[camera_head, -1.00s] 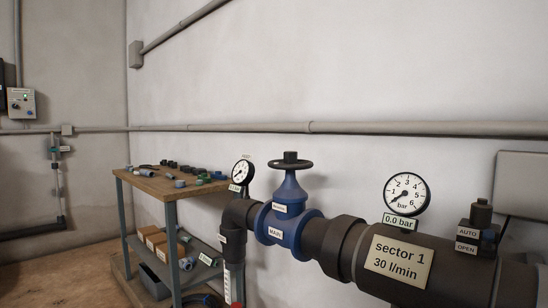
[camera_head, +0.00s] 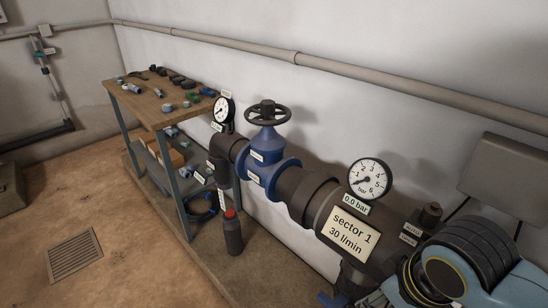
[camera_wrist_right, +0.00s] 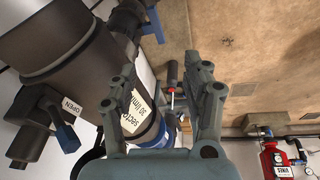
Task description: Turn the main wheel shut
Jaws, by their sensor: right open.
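The main wheel (camera_head: 268,113) is a black spoked handwheel on top of the blue valve (camera_head: 267,150) in the head view. The valve sits in the dark pipe run, left of the sector 1 pipe. My right arm shows at the lower right of the head view, well away from the wheel; its gripper is not clear there. In the right wrist view my right gripper (camera_wrist_right: 163,80) is open and empty. A bit of blue near the pipe's end shows below its fingers; the wheel cannot be made out there. My left gripper is not in view.
A gauge (camera_head: 369,179) with a 0.0 bar tag stands right of the valve, and a smaller gauge (camera_head: 224,109) left of it. A workbench (camera_head: 150,108) with loose fittings stands further left. A grey wall box (camera_head: 503,172) is near my arm. Floor at left is open.

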